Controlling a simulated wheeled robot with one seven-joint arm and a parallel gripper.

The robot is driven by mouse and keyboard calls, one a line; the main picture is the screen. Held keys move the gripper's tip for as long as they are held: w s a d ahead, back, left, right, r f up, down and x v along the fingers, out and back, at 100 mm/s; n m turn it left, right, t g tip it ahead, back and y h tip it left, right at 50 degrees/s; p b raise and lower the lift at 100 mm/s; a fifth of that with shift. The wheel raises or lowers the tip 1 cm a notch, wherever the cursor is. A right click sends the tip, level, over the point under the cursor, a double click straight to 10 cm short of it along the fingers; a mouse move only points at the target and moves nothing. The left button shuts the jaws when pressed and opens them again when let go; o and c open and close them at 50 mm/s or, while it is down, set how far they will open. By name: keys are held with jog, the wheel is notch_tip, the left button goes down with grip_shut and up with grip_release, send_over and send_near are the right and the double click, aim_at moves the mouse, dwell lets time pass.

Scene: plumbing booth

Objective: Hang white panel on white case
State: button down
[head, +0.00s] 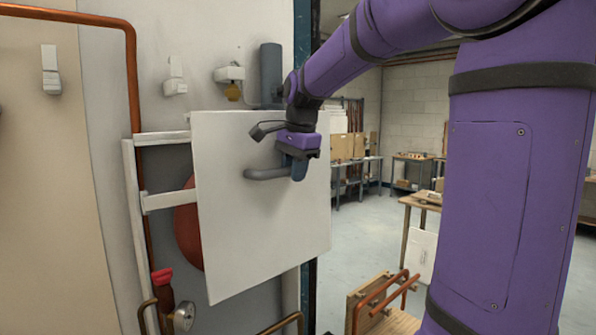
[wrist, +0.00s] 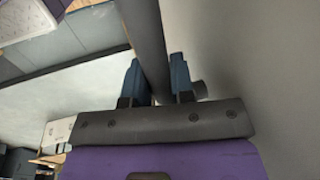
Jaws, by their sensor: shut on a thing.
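The white panel (head: 250,235) is a flat square board with a grey handle (head: 265,174) on its face. My gripper (head: 300,172) is shut on that handle and holds the panel upright. The wrist view shows the two blue fingers of my gripper (wrist: 158,82) on either side of the grey handle bar (wrist: 149,40), with the panel's pale face (wrist: 240,50) to the right. The white case (head: 135,220) is an open frame on the wall, behind and left of the panel. The panel covers the case's right part. Whether panel and case touch I cannot tell.
A red rounded vessel (head: 187,235) shows partly behind the panel. A copper pipe (head: 132,80), a red-handled valve (head: 162,276) and a gauge (head: 184,316) are close by on the left. A wooden stand with copper pipe (head: 385,300) is at the lower right. Open floor lies beyond.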

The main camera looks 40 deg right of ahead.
aim_at(282, 180)
jog(key=shift+w, duration=2.2)
jog(key=shift+f, duration=0.2)
jog(key=shift+a+f+t, duration=0.15)
jog(key=shift+f+t, duration=0.15)
jog(key=shift+f, duration=1.05)
jog(key=shift+w+f, duration=0.15)
jog(key=c, duration=0.9)
grip_release()
